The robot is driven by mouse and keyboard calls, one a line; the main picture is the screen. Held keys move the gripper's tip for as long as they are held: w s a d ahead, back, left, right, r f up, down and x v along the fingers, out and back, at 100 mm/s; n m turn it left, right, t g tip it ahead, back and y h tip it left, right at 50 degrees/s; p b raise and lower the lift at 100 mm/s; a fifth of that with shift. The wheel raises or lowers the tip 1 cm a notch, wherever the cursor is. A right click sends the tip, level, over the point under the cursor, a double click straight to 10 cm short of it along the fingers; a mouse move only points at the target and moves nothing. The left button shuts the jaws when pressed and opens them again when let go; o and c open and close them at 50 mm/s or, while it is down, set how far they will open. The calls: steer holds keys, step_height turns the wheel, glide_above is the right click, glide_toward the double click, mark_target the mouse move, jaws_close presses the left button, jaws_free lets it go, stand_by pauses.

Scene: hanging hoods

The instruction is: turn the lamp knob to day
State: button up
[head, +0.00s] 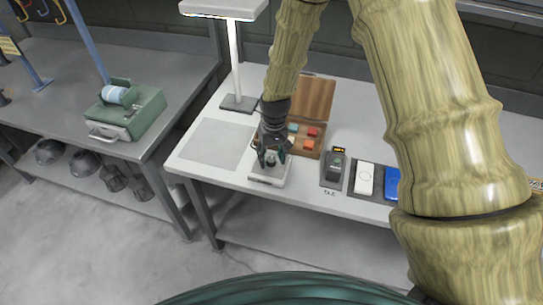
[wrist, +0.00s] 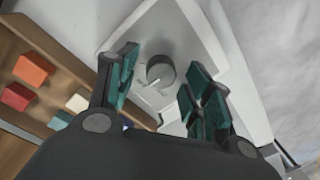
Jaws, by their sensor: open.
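The lamp knob (wrist: 160,72) is a round grey knob on a pale square base. In the wrist view it lies between the two teal fingers of my gripper (wrist: 158,85), with gaps on both sides. In the head view my gripper (head: 271,157) points down over the pale knob base (head: 268,176), and the fingers mostly hide the knob. My gripper is open and holds nothing. I cannot read any markings around the knob. The lamp (head: 235,55), with a white post and a flat white head, stands behind and left of the knob base.
An open wooden box (head: 318,98) with coloured blocks stands close behind and right of my gripper. A dark device (head: 333,170), a white item (head: 364,179) and a blue item (head: 392,183) lie to the right. A grey mat (head: 213,145) on the left is empty.

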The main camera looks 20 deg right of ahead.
mark_target(273, 158)
step_height(273, 158, up, 12)
steer(key=shift+d, duration=0.35)
stand_by(0.7)
